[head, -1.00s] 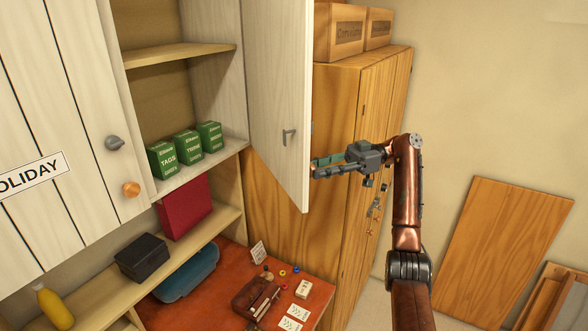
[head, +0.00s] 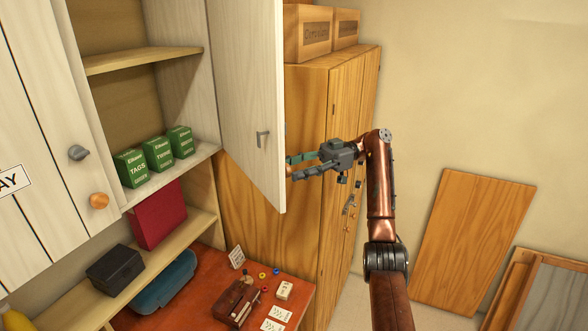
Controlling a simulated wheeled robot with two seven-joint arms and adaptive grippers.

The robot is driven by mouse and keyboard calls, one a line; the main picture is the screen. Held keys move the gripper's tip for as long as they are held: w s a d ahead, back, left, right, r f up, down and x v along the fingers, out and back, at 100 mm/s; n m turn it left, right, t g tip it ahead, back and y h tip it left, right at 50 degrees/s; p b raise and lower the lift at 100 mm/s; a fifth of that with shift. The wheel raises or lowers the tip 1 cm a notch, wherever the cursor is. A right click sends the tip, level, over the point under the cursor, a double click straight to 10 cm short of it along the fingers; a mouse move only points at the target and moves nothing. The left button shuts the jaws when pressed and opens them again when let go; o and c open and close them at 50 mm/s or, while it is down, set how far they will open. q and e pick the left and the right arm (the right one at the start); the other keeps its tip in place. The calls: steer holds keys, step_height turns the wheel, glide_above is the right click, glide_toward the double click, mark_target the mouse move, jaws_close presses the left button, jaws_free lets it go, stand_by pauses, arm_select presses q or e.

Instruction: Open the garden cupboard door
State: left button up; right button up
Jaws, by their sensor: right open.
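The garden cupboard door (head: 250,90), a pale wooden panel, stands swung wide open to the right of its cupboard. A small grey handle (head: 262,138) is on the face turned toward me. Inside the cupboard, green boxes (head: 158,155), one marked TAGS, stand on the bottom shelf (head: 190,168). My right gripper (head: 291,167) is open and empty, just to the right of the door's free edge. Whether its fingertips touch the edge, I cannot tell. My left gripper is not in view.
A closed white door with a grey knob (head: 78,153) and an orange knob (head: 99,201) is at left. A tall wooden cabinet (head: 335,110) stands behind my right gripper. Below are a black box (head: 115,270) and a red worktop (head: 205,312). Boards lean on the right wall.

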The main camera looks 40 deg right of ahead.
step_height(320, 180, up, 10)
stand_by(0.6)
steer(key=shift+c, duration=0.4)
